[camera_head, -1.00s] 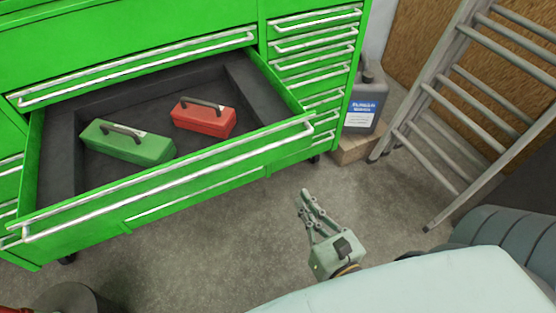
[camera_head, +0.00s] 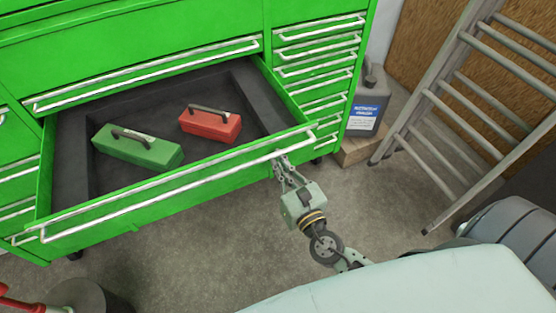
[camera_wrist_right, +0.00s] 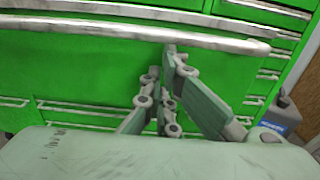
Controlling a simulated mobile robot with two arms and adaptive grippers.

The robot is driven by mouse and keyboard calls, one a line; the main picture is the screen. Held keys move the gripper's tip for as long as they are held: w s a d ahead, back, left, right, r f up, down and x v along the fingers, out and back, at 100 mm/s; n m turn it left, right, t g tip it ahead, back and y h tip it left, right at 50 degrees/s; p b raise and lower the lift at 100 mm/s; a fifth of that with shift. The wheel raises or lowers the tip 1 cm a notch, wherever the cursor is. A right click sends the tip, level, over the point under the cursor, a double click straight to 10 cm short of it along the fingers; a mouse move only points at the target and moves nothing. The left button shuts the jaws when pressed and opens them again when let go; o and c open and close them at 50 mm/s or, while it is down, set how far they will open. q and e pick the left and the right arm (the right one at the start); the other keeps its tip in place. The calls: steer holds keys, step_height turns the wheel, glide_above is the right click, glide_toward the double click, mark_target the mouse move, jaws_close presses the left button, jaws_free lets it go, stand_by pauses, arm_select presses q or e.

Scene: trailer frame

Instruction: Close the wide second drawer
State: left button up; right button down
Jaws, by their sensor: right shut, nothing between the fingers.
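The wide second drawer (camera_head: 190,190) of the green cabinet is pulled out, and its open inside faces up. A long silver handle (camera_head: 160,191) runs along its front; the handle also crosses the right wrist view (camera_wrist_right: 120,32). A green toolbox (camera_head: 137,148) and a red toolbox (camera_head: 211,124) lie inside the drawer. My right gripper (camera_head: 281,160) is shut and empty, its fingertips at the drawer front just below the handle's right part. In the right wrist view its fingertips (camera_wrist_right: 168,52) lie close to the handle; I cannot tell whether they touch. My left gripper is not in view.
Small drawers (camera_head: 318,65) line the cabinet's right side. A grey jug (camera_head: 368,105) stands on a box (camera_head: 362,148) beside a leaning ladder (camera_head: 455,110). A dark round object (camera_head: 78,298) is at lower left.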

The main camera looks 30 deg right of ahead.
steer(key=shift+w, duration=0.25)
